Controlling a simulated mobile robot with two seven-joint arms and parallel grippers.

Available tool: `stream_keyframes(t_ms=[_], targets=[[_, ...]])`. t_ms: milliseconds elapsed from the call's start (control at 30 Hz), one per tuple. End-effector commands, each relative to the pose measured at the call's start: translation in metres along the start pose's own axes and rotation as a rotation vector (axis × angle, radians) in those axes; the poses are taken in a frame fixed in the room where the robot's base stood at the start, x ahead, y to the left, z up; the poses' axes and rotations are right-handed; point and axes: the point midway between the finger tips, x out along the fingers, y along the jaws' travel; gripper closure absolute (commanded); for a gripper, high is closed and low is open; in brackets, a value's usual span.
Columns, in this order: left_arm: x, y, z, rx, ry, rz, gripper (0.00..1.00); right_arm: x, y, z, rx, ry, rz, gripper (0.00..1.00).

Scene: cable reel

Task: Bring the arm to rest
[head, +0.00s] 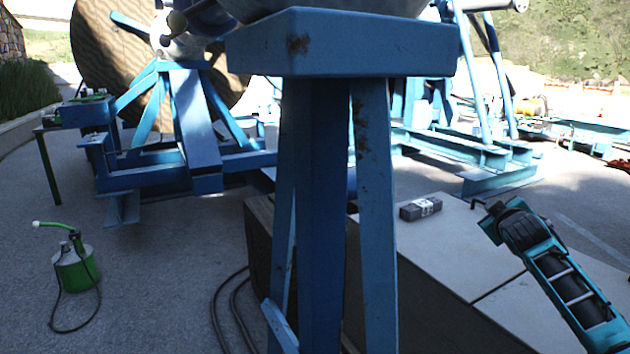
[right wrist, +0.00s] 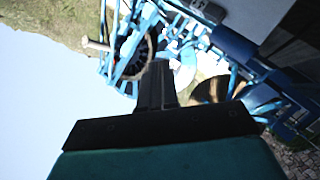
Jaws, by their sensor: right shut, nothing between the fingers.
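My right arm, teal and black, comes in from the lower right in the head view, with the right gripper (head: 480,203) at its far end. The gripper is above the pale flat top of a box or bench (head: 445,255) and holds nothing. In the right wrist view the dark fingers of the right gripper (right wrist: 157,82) are together, with sky, a hillside and blue frames behind them. My left gripper is not in view.
A blue steel stand (head: 325,200) rises close in front. A small dark block (head: 420,208) lies on the pale top, left of the right gripper. A green sprayer (head: 76,270) stands at left. A large wooden reel (head: 100,50) and blue frames are behind.

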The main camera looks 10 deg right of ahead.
Motion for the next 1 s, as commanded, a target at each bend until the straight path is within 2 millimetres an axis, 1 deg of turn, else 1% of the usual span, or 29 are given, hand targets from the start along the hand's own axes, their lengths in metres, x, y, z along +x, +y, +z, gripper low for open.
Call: stream_keyframes(t_ms=[33,133,200,267,300,333,367,400,467,500,567,600,667,700,767,800,867,900,967,1000], targets=[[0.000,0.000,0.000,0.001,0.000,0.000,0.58,-0.001,0.001,-0.013,0.053,0.070,0.004,1.00],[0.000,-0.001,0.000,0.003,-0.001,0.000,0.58,-0.005,0.004,-0.042,0.168,0.222,0.003,1.00],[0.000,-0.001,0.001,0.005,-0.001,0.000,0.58,-0.013,-0.043,-0.028,0.158,0.207,-0.066,1.00],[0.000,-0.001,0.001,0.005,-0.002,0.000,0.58,-0.022,-0.076,-0.019,0.153,0.202,-0.115,1.00],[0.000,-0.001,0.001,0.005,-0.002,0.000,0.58,-0.030,-0.097,-0.013,0.152,0.199,-0.148,1.00],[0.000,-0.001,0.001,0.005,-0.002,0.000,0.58,-0.036,-0.114,-0.008,0.152,0.195,-0.174,1.00],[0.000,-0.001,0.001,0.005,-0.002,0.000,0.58,-0.043,-0.131,-0.003,0.153,0.192,-0.201,1.00],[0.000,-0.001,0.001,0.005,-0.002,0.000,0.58,-0.054,-0.154,0.004,0.155,0.186,-0.238,1.00],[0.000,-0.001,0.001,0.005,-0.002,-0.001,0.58,-0.074,-0.190,0.017,0.163,0.175,-0.297,1.00],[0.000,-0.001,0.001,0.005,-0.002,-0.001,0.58,-0.089,-0.214,0.026,0.170,0.167,-0.339,1.00],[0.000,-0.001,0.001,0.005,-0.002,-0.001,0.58,-0.116,-0.250,0.039,0.187,0.153,-0.403,1.00],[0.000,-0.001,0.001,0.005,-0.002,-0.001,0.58,-0.136,-0.272,0.048,0.201,0.143,-0.444,1.00],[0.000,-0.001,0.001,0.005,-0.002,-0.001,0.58,-0.168,-0.302,0.061,0.227,0.122,-0.506,1.00],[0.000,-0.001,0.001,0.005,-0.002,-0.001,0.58,-0.190,-0.321,0.069,0.248,0.108,-0.546,1.00],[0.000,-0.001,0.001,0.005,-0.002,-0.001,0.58,-0.225,-0.344,0.079,0.282,0.085,-0.600,1.00],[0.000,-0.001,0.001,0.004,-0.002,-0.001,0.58,-0.246,-0.356,0.085,0.305,0.069,-0.632,1.00],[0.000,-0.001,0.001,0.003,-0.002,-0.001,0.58,-0.275,-0.370,0.092,0.339,0.046,-0.671,1.00],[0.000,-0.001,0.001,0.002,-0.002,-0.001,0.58,-0.293,-0.377,0.096,0.360,0.030,-0.693,1.00],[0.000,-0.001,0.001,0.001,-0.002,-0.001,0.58,-0.318,-0.386,0.101,0.392,0.007,-0.721,1.00],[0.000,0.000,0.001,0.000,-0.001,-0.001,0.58,-0.333,-0.390,0.103,0.413,-0.008,-0.738,1.00]])
